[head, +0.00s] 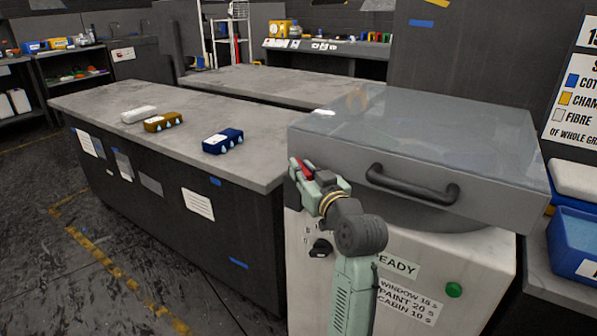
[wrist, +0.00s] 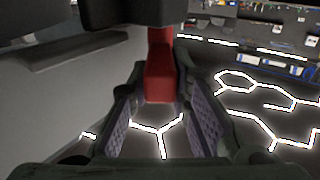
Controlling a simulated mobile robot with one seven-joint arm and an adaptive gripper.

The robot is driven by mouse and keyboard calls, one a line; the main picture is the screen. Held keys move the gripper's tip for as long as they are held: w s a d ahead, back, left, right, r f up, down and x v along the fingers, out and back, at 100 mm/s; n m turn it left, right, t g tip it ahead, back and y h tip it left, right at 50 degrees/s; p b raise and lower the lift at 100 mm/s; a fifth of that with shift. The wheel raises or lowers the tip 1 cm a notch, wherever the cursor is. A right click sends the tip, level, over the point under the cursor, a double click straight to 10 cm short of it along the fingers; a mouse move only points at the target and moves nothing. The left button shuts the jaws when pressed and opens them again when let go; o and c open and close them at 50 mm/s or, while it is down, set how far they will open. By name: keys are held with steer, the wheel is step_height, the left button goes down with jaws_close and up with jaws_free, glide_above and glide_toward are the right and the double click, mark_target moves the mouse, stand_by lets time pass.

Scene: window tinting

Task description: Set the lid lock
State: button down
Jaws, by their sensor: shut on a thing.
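The lid (head: 480,150) is a grey box-like cover with a glassy top and a black bar handle (head: 410,186). It lies lowered on the pale machine body (head: 300,275) at the right of the head view. The red lid lock (head: 306,169) is at the lid's left front side, largely covered by my gripper (head: 303,175). In the wrist view the lock is a red bar (wrist: 160,78) coming down from a dark block, between the two padded fingers of my gripper (wrist: 162,118). My gripper is shut on it. The lock's far end is hidden.
The machine front has a black knob (head: 321,248), a green button (head: 454,289) and a READY label (head: 397,266). A long grey bench (head: 185,95) on the left holds white, brown and blue blocks. A blue bin (head: 575,240) stands at the right.

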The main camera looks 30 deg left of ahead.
steer(key=shift+w+d+n+g+y+b, duration=0.15)
steer(key=shift+w+n+g+y+b, duration=0.1)
steer(key=shift+n+g+y, duration=0.35)
steer(key=shift+w+d+n+g+y+b, duration=0.1)
steer(key=shift+w+n+g+y+b, duration=0.25)
steer(key=shift+g, duration=0.45)
steer(key=shift+s, duration=0.15)
steer(key=c, duration=1.5)
jaws_free()
steer(key=v, duration=1.2)
steer(key=shift+r, duration=0.2)
